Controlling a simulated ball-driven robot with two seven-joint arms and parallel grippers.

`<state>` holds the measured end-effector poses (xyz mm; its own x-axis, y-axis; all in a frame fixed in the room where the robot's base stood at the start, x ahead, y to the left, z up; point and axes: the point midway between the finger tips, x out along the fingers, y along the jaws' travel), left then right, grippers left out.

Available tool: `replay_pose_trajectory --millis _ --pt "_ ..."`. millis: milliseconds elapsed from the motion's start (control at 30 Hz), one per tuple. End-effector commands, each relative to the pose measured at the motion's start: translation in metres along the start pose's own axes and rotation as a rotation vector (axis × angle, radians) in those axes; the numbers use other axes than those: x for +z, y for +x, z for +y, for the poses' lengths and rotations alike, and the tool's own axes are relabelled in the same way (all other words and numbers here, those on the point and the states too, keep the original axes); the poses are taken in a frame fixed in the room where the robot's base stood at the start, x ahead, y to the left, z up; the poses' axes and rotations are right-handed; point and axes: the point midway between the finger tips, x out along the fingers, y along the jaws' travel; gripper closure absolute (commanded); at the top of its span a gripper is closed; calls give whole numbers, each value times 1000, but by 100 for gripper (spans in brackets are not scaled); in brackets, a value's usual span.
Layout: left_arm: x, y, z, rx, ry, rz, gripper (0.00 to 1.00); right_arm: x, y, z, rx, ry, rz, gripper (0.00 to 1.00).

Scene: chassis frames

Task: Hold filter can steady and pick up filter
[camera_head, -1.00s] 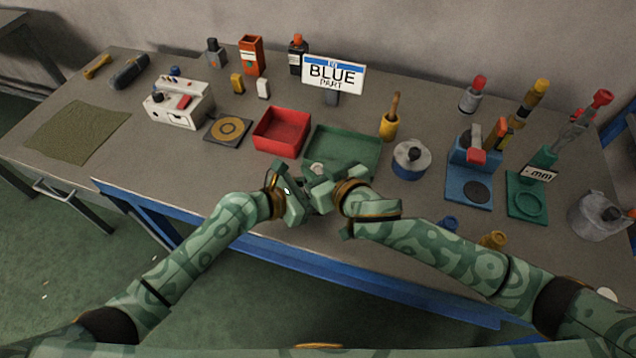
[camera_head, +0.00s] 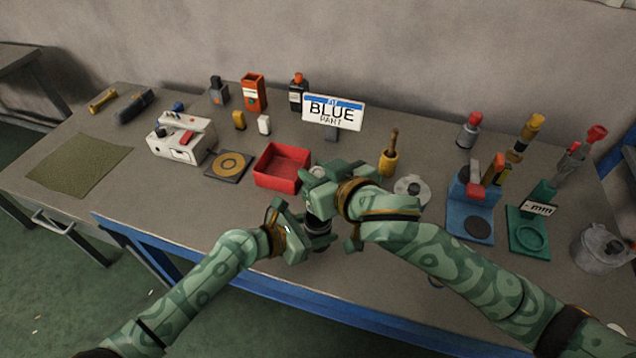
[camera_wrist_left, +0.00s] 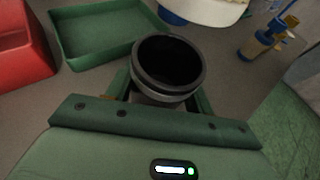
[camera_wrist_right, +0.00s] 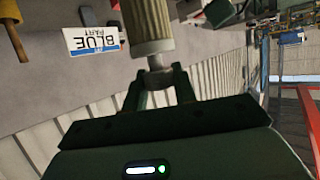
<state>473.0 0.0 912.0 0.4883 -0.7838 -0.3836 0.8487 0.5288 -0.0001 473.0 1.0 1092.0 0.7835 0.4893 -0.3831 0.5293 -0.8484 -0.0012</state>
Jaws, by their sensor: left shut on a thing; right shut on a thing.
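The black filter can (camera_head: 319,226) is upright with its round open mouth up. My left gripper (camera_head: 306,236) is shut on its side near the front of the bench; the left wrist view shows the can (camera_wrist_left: 168,66) between the fingers, dark inside with no filter visible. My right gripper (camera_head: 320,180) is above the can and shut on the filter by its metal end. In the right wrist view the filter (camera_wrist_right: 150,25) is a beige pleated cylinder, clear of the can. In the head view the filter is mostly hidden by my right gripper.
A red tray (camera_head: 282,181) stands left of my grippers. A green tray (camera_wrist_left: 70,47) lies behind the can. The "BLUE PART" sign (camera_head: 333,110) stands at the back.

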Motion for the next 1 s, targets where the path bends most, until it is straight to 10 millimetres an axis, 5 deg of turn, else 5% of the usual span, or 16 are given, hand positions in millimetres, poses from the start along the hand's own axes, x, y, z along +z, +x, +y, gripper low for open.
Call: replay_pose_trajectory --millis 167,200,300,667,1000 --pt "0 0 0 0 0 0 75 -1 0 0 1 0 0 100" --pt "0 0 0 0 0 0 45 -1 0 0 1 0 0 100" --pt "0 0 0 0 0 0 22 0 0 0 1 0 0 100" --pt "-1 -8 1 1 1 0 22 0 0 0 1 0 0 100" --pt "-2 -81 1 1 2 4 22 0 0 0 1 -1 0 100"
